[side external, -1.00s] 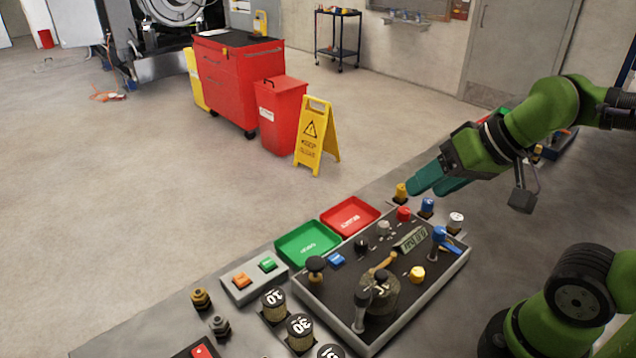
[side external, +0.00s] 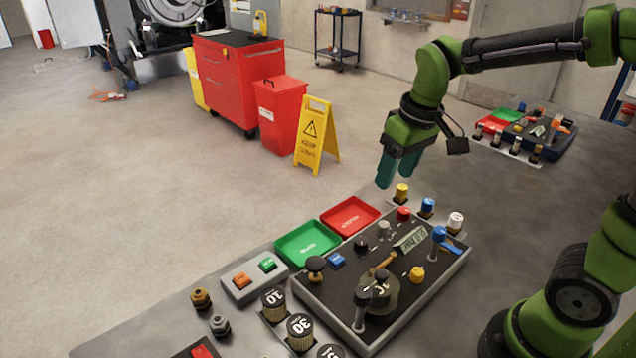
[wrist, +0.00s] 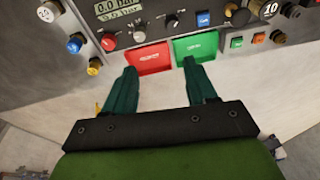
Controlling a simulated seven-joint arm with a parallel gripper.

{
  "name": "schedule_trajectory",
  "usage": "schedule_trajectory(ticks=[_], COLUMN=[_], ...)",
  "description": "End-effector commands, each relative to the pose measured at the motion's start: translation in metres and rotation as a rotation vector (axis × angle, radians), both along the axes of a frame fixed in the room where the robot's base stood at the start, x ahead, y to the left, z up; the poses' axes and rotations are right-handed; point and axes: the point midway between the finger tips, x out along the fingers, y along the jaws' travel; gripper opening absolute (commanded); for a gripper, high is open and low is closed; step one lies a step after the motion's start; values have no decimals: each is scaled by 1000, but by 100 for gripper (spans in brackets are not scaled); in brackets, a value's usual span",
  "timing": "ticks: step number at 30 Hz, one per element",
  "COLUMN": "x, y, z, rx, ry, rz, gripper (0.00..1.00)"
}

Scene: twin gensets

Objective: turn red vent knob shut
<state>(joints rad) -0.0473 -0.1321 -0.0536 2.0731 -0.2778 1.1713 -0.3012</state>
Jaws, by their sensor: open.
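The red knob (side external: 403,213) stands on the far edge of the near dark control panel (side external: 335,299). It also shows in the wrist view (wrist: 108,43), between a blue knob and a grey one. My gripper (side external: 385,176) is open and empty, with its teal fingers pointing down. It hangs above and beyond the red knob in the side view, apart from it. In the wrist view my gripper's fingers (wrist: 160,68) are spread below the red and green trays, with the red knob up and left of them.
A yellow knob (side external: 402,192), blue knob (side external: 427,206) and white knob (side external: 456,221) stand close by. The red tray (side external: 350,216) and green tray (side external: 307,243) lie beside the panel. A second similar panel (side external: 548,141) stands farther back.

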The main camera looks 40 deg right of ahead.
Motion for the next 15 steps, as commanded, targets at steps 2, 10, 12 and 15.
schedule_trajectory(ticks=[2,10,12,15], x=[23,81,88,91], y=[-11,-50,-56,-62], z=[-10,-30,-26,-12], rx=[-72,-262,-282,-294], ry=[99,426,482,517], rz=[110,535,622,712], gripper=[56,56,56,56])
